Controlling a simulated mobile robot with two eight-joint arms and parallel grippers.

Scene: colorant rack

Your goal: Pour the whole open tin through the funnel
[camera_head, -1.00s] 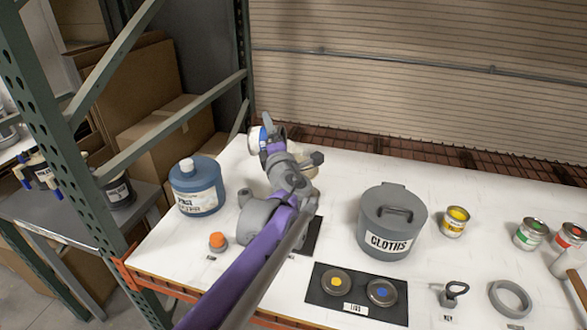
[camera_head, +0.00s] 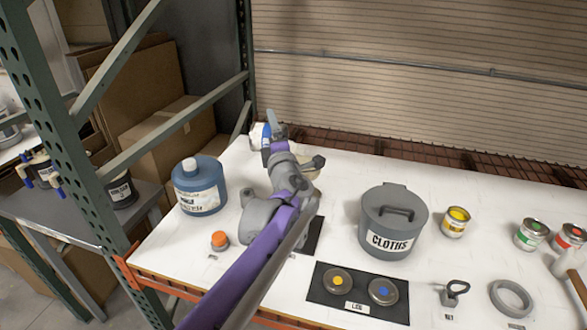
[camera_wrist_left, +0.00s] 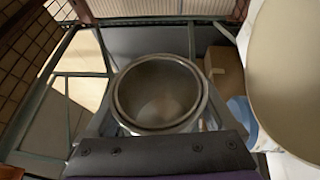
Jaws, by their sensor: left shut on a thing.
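My left gripper (camera_head: 268,134) is shut on an open metal tin, raised over the back left of the table. In the head view only a pale bit of the tin (camera_head: 257,135) shows beside the gripper. In the left wrist view the tin (camera_wrist_left: 160,95) is between the fingers, its round mouth facing the camera; its inside looks grey-brown, and I cannot tell how much it holds. A large beige round surface (camera_wrist_left: 290,75), perhaps the funnel, fills the right of that view, apart from the tin. In the head view my arm largely hides that area. My right gripper is not in view.
A blue jug (camera_head: 199,187) with a white cap stands left of my arm, near an orange-capped item (camera_head: 220,240). A grey CLOTHS bin (camera_head: 394,225), a lids mat (camera_head: 342,308), a yellow tin (camera_head: 455,221), a ring (camera_head: 511,298) and other tins are right.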

